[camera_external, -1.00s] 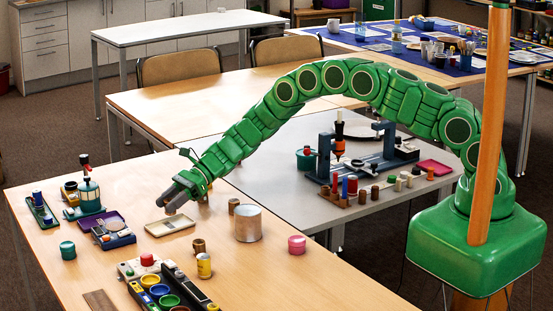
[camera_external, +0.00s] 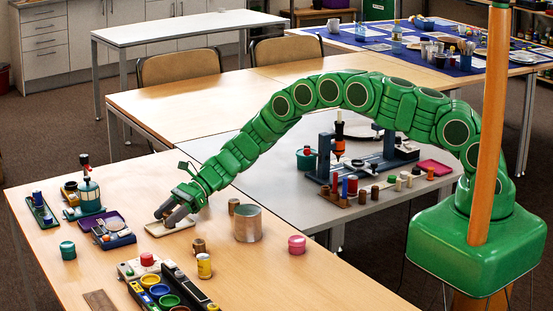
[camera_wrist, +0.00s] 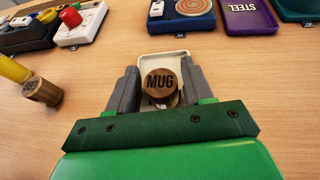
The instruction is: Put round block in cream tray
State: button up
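The round block (camera_wrist: 161,84), a brown wooden cylinder with "MUG" on its top, sits between the two grey fingers of my gripper (camera_wrist: 161,92) in the wrist view. The fingers are close against its sides. The cream tray (camera_wrist: 165,57) shows just beyond and beneath the block, partly covered by the fingers. In the external view my gripper (camera_external: 168,213) is low at the cream tray (camera_external: 155,232), with its fingers over the tray. The block cannot be made out there. I cannot tell whether the block touches the tray floor.
A purple tray with a blue device (camera_external: 113,236) lies just left of the cream tray. Another brown cylinder (camera_external: 199,246) and a yellow one (camera_external: 204,266) stand to the front right. A metal can (camera_external: 248,224) and a pink pot (camera_external: 297,245) stand further right.

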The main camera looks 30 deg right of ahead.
jog(key=shift+o, duration=0.9)
jog(key=shift+r, duration=0.1)
jog(key=shift+d+r, duration=0.15)
jog(key=shift+d, duration=0.05)
jog(key=v, duration=1.1)
jog(key=shift+w+d, duration=0.1)
jog(key=shift+d, duration=0.2)
jog(key=shift+r, duration=0.15)
